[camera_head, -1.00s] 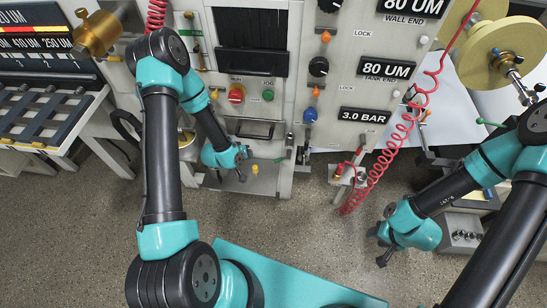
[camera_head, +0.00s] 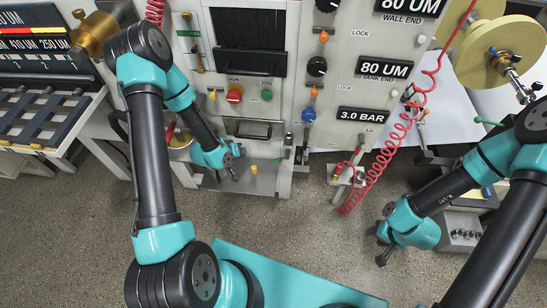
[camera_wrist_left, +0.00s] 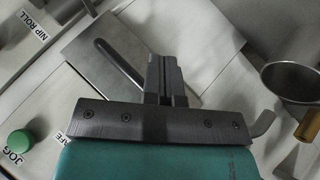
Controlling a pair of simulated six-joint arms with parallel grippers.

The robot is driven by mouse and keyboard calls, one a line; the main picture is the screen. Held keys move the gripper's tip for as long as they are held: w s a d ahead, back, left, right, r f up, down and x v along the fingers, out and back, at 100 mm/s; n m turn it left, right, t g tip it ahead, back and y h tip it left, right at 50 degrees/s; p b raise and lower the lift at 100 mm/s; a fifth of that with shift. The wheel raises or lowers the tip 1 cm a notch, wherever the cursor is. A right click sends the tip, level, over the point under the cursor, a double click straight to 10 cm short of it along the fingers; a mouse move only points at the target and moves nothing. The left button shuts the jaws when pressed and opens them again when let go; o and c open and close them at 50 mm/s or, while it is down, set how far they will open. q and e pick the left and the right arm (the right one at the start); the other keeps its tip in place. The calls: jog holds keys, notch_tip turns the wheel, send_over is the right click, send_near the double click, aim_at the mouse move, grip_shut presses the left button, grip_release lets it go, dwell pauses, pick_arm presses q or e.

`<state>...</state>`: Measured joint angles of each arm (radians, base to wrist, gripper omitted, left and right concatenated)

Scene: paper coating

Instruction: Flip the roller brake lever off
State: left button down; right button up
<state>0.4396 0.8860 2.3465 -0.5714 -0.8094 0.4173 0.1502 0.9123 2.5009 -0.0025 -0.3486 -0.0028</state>
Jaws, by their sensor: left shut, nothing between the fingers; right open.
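No lever in view is legibly marked as the roller brake. Two small upright levers, one (camera_head: 288,146) and another (camera_head: 304,150), stand at the lower right of the machine's front; I cannot tell if either is the brake lever. My left gripper (camera_head: 236,176) is shut and empty, low in front of the panel and left of these levers. In the left wrist view its closed fingers (camera_wrist_left: 166,80) appear near a metal plate with a dark bar handle (camera_wrist_left: 120,62). My right gripper (camera_head: 380,252) is open and empty above the floor, away from the machine.
A metal cup (camera_head: 180,142) is beside my left forearm and shows in the left wrist view (camera_wrist_left: 292,80). A red button (camera_head: 235,94) and green JOG button (camera_head: 267,95) are above. A coiled red hose (camera_head: 385,150) hangs right. The floor (camera_head: 300,220) between the grippers is clear.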

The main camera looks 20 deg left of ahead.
pick_arm(q)
send_over(274, 161)
jog(key=a, duration=0.3)
notch_tip(274, 161, down, 11)
jog(key=d+f, duration=0.2)
jog(key=f, duration=0.1)
jog(key=shift+d+f, duration=0.4)
jog(key=shift+f, duration=0.05)
jog(key=shift+f, duration=0.45)
jog(key=shift+r, duration=0.1)
